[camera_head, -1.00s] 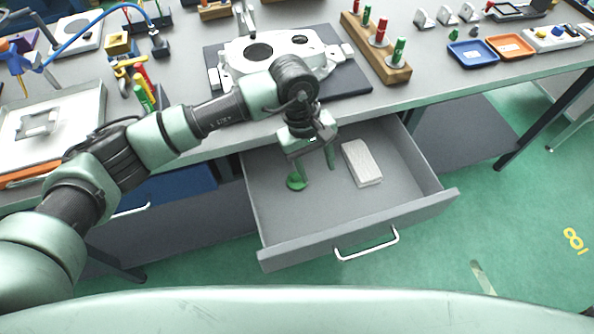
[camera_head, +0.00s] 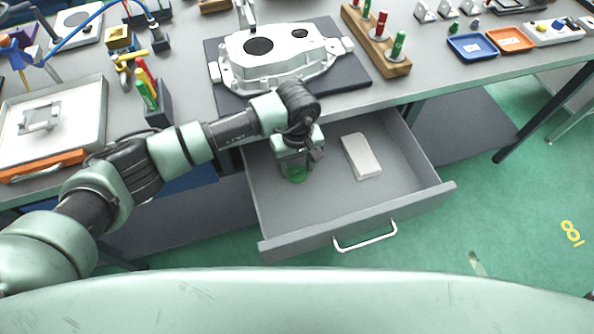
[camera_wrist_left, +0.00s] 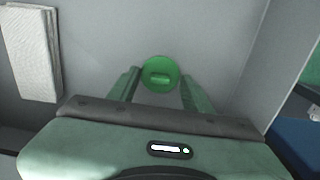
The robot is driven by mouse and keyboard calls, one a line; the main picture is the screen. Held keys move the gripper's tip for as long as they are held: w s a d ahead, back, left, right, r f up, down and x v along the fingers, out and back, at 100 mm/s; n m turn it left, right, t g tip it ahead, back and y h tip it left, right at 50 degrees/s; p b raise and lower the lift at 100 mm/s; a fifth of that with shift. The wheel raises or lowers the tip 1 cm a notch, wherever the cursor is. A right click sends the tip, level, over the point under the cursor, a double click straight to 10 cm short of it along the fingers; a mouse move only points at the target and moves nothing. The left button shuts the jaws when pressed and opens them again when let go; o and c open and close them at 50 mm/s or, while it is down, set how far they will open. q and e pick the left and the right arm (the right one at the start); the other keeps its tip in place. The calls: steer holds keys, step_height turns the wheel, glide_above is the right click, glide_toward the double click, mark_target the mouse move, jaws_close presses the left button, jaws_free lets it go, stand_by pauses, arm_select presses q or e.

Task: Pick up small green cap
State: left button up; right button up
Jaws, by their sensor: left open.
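The small green cap (camera_head: 297,175) lies on the floor of the open grey drawer (camera_head: 345,218), toward its left side. In the left wrist view the cap (camera_wrist_left: 160,74) is a round green disc with a raised bar across its top. My left gripper (camera_head: 296,172) is inside the drawer, pointing down over the cap and partly hiding it in the head view. In the wrist view its two green fingers (camera_wrist_left: 160,88) are open, one to each side of the cap, with nothing held. Whether the fingertips touch the drawer floor I cannot tell. My right gripper is not in view.
A white block (camera_head: 361,157) lies in the drawer to the right of the cap. The drawer's walls surround the gripper, and the bench top (camera_head: 190,70) overhangs its back. A white casting (camera_head: 280,58) sits on a dark mat above. The drawer's front right is clear.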

arm_select(q)
jaws_close()
steer(key=shift+r, duration=0.1)
